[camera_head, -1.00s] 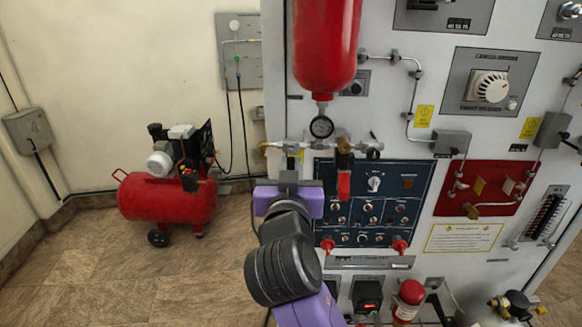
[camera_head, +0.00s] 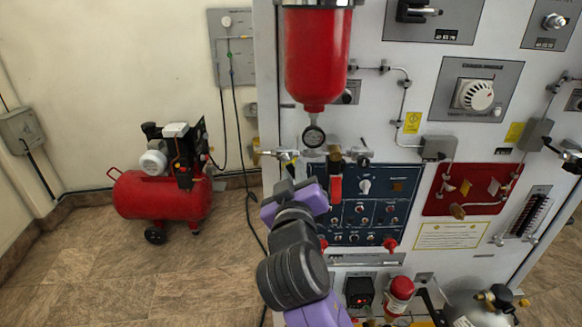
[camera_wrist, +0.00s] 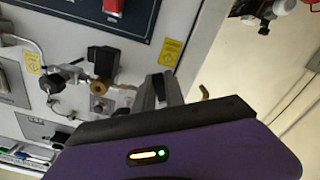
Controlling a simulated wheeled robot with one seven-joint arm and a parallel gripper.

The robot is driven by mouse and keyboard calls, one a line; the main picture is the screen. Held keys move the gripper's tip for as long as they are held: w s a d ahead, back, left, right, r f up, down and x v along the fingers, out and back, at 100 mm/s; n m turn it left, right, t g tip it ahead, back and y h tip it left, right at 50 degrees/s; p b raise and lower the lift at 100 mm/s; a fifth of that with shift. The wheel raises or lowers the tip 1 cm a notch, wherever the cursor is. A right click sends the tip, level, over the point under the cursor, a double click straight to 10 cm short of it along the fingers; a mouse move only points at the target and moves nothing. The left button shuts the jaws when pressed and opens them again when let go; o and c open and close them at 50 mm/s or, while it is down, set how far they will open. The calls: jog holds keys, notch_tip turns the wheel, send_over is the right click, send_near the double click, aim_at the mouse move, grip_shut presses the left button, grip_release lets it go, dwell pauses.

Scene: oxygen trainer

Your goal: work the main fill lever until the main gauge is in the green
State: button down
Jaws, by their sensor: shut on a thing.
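A small round gauge (camera_head: 314,137) hangs under a red cylinder (camera_head: 316,60) on the white panel. Its needle is too small to read. Below it runs a metal manifold with a brass valve and a red lever (camera_head: 336,190) hanging down. At the manifold's left end is a yellow-tipped fitting (camera_head: 264,152). My gripper (camera_head: 289,187) is just below that end, shut on what looks like a lever there; its jaws hide most of it. In the wrist view my gripper's dark fingers (camera_wrist: 160,92) are close together near a brass hook (camera_wrist: 205,92).
A blue panel (camera_head: 375,205) of switches and knobs lies right of my gripper, with red knobs along its bottom. A red compressor (camera_head: 162,195) stands on the floor at left. The floor between it and the panel is mostly clear.

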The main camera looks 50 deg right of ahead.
jog(key=shift+s+r+n, duration=0.1)
jog(key=shift+n, duration=0.4)
jog(key=c, duration=1.4)
grip_release()
jog(key=b+v, duration=0.2)
jog(key=v, duration=0.5)
jog(key=shift+s+a, duration=0.3)
